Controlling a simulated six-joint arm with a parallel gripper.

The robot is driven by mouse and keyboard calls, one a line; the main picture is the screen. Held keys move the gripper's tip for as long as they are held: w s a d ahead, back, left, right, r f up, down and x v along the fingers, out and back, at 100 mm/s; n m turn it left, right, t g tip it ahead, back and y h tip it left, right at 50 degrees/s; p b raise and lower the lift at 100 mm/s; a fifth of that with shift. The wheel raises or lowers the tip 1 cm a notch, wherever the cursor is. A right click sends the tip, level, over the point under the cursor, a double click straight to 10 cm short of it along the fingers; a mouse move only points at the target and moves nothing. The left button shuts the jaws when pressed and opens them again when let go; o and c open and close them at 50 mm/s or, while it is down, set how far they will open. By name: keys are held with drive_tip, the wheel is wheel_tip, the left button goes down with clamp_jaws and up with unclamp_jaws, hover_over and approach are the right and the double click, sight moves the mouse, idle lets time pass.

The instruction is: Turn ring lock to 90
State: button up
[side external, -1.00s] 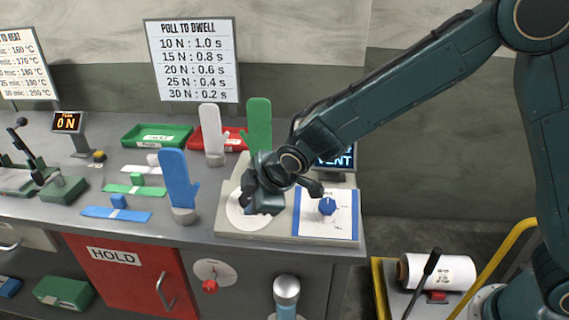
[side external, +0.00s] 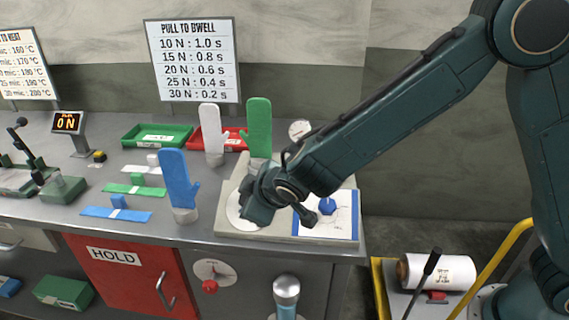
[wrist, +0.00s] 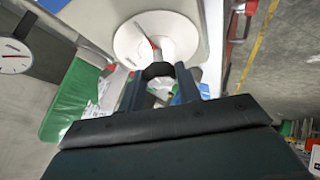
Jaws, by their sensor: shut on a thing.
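The ring lock shows as a white round dial (side external: 234,211) on the left part of a grey board; my gripper covers much of it. In the wrist view the same dial (wrist: 140,38) has a red mark near its middle. My gripper (side external: 257,208) is low over the dial and tilted. In the wrist view my gripper (wrist: 158,84) has its two dark fingers on either side of a dark ring (wrist: 157,70), shut on it. The ring's angle cannot be read from these views.
Blue (side external: 178,180), green (side external: 259,125) and white (side external: 211,130) glove forms stand left and behind. A round gauge (side external: 299,130) stands at the back.

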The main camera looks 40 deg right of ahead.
drive_tip(key=o, duration=1)
drive_tip(key=shift+c, duration=0.2)
drive_tip(key=shift+r, duration=0.1)
drive_tip(key=v, duration=1.3)
drive_tip(key=shift+s+r, duration=0.2)
drive_tip(key=shift+s, duration=0.1)
drive_tip(key=s+d+r+m+g, duration=0.25)
drive_tip(key=s+d, duration=0.35)
drive_tip(key=d, duration=0.4)
drive_tip(key=s+d+r+m+g, duration=0.1)
drive_tip(key=s+d+r+m, duration=0.25)
drive_tip(key=s+d, duration=0.4)
drive_tip(key=s+d+f+m, duration=0.1)
drive_tip(key=s+d, duration=0.3)
drive_tip(key=s, duration=0.3)
drive_tip(key=shift+d+m, duration=0.15)
drive_tip(key=shift+m, duration=0.25)
